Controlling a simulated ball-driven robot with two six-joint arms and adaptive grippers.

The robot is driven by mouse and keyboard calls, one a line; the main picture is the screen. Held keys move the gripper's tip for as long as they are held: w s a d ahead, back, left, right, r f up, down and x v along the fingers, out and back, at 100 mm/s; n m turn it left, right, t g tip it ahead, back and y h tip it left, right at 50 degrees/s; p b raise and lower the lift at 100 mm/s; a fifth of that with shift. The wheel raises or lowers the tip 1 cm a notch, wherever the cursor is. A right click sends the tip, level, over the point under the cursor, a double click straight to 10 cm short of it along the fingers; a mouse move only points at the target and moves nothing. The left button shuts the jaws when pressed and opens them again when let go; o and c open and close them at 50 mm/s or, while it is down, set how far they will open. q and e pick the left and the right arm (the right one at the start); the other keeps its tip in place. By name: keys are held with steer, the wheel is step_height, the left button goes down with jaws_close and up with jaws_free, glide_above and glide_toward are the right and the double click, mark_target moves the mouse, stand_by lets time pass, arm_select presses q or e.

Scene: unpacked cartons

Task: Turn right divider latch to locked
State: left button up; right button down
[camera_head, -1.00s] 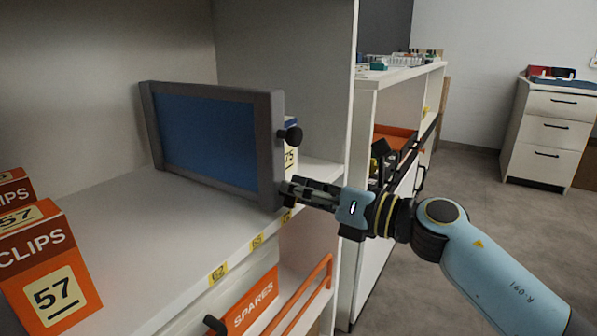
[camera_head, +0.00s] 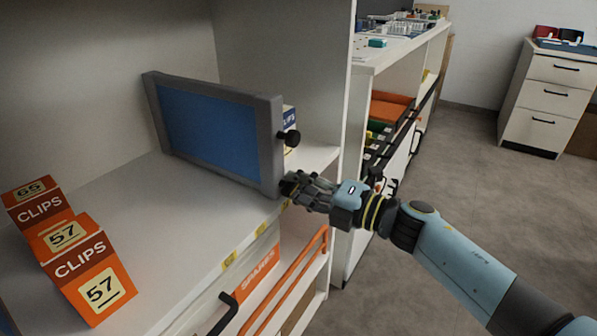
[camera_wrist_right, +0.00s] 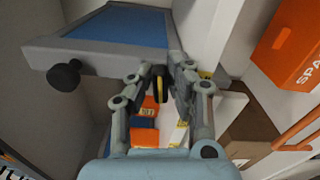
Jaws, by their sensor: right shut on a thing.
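The divider (camera_head: 213,137), a blue panel in a thick grey frame, stands upright on the white shelf. A black round knob (camera_head: 291,138) sticks out of its near right edge; the knob also shows in the wrist view (camera_wrist_right: 65,75). My right gripper (camera_head: 288,186) is at the divider's lower right corner. In the wrist view its fingers (camera_wrist_right: 163,72) close around a small dark piece with a yellow band, which appears to be the right divider latch (camera_wrist_right: 159,86). The fingers partly hide it, so its turn position is unclear. My left gripper is not in view.
Orange CLIPS boxes (camera_head: 91,272) stand on the shelf at left. Behind the divider's right edge is a partly hidden box (camera_head: 289,120). Below the shelf are an orange SPARES bin (camera_head: 258,276) and an orange rail (camera_head: 297,279). Open floor lies to the right.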

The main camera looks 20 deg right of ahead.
steer(key=shift+f+m+p, duration=0.1)
steer(key=shift+m+p, duration=0.55)
steer(key=shift+m, duration=0.35)
steer(key=shift+f, duration=0.1)
steer(key=c, duration=1.3)
jaws_free()
steer(key=shift+s+d, duration=0.1)
steer(key=shift+s, duration=0.05)
steer(key=v, duration=1.1)
steer(key=shift+s+d, duration=0.25)
